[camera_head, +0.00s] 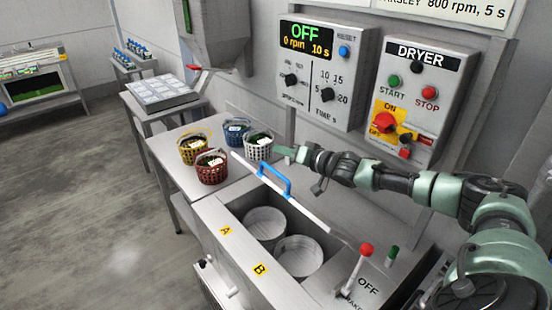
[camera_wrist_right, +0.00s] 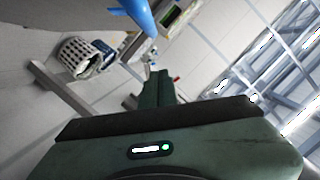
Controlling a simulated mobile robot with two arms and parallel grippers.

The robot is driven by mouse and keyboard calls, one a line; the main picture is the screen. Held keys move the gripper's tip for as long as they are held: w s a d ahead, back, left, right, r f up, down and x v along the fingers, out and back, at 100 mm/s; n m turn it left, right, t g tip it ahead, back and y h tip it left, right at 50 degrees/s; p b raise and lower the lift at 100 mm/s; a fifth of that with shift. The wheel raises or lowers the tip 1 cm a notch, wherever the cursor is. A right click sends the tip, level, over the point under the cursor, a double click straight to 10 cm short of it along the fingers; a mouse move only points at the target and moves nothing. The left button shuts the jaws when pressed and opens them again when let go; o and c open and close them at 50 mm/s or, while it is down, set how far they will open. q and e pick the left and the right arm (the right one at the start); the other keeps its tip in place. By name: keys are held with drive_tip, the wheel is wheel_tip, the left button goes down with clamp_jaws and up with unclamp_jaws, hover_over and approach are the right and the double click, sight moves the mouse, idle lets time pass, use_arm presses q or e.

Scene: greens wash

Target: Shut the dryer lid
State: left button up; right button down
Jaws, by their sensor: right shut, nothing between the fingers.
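The dryer lid (camera_head: 305,209) stands raised over the dryer, seen nearly edge-on, with a blue handle (camera_head: 276,180) on its near side. Below it the dryer's tub is open and shows two round drums (camera_head: 265,224) (camera_head: 299,257), by the labels A and B. My right gripper (camera_head: 281,154) is shut and empty, above and behind the lid's upper edge, apart from the handle in the picture. In the right wrist view its fingers (camera_wrist_right: 158,88) are together, and the blue handle (camera_wrist_right: 138,14) shows at the top. My left gripper is not in view.
Several baskets, among them a white one (camera_head: 258,146) and a red one (camera_head: 211,168), stand on the table left of the lid. A red-knobbed lever (camera_head: 366,250) rises at the dryer's right front. The dryer control box (camera_head: 418,95) hangs on the wall behind.

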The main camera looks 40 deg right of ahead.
drive_tip(key=a+f, duration=0.1)
drive_tip(key=a+f+p, duration=0.1)
drive_tip(key=f, duration=0.1)
drive_tip(key=shift+s+a, duration=0.15)
drive_tip(key=shift+s, duration=0.05)
idle(0.3)
